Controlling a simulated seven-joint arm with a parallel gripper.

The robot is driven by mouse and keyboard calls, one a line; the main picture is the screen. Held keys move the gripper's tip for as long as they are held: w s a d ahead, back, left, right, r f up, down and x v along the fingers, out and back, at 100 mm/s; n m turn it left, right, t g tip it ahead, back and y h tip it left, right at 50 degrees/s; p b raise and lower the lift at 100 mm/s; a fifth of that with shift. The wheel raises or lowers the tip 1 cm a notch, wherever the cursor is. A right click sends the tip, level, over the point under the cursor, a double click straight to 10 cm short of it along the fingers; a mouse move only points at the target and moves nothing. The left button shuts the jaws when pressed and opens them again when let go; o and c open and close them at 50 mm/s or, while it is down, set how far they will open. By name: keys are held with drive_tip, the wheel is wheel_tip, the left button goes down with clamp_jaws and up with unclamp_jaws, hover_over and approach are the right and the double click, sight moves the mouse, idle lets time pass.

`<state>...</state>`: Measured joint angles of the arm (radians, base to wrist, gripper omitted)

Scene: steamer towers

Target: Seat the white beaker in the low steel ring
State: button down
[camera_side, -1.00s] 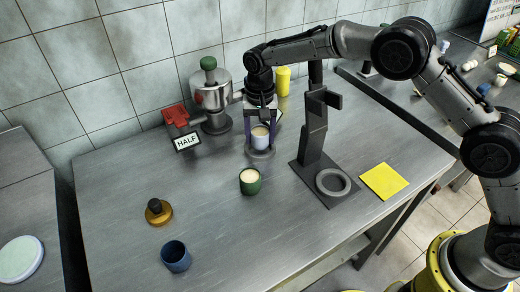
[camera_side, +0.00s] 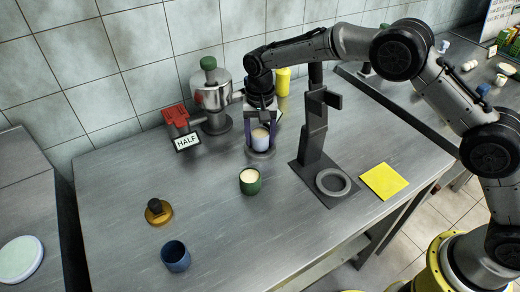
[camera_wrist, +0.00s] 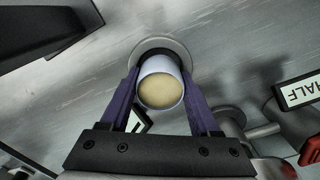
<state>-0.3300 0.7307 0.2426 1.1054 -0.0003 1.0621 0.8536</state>
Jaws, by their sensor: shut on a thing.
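The white beaker (camera_side: 260,138) holds a cream-coloured fill and stands upright below my gripper (camera_side: 262,132). The purple fingers of my gripper (camera_wrist: 162,88) are shut on the sides of the beaker (camera_wrist: 161,86), as the wrist view shows. A round grey steel piece (camera_side: 260,154) lies directly under the beaker; its rim also shows in the wrist view (camera_wrist: 160,44). I cannot tell whether the beaker's base touches it. A low grey steel ring (camera_side: 320,183) lies on the dark stand's base, to the right of the beaker, with nothing in it.
The dark stand's post (camera_side: 313,135) rises close to the right of my gripper. A steel urn (camera_side: 211,92) and a HALF sign (camera_side: 187,142) are left. A green cup (camera_side: 250,187), brass-based knob (camera_side: 158,213), blue cup (camera_side: 175,262) and yellow square (camera_side: 384,181) are on the table.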

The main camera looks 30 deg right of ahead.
sight(259, 132)
drive_tip(key=shift+f, duration=0.4)
idle(0.3)
drive_tip(key=shift+c, duration=1.1)
unclamp_jaws()
drive_tip(key=shift+o, duration=0.9)
drive_tip(key=shift+f, duration=0.1)
drive_tip(key=shift+s+d, duration=0.1)
drive_tip(key=shift+f, duration=0.15)
wheel_tip(259, 132, up, 15)
drive_tip(key=shift+a+f, duration=0.15)
drive_tip(key=shift+a, duration=0.05)
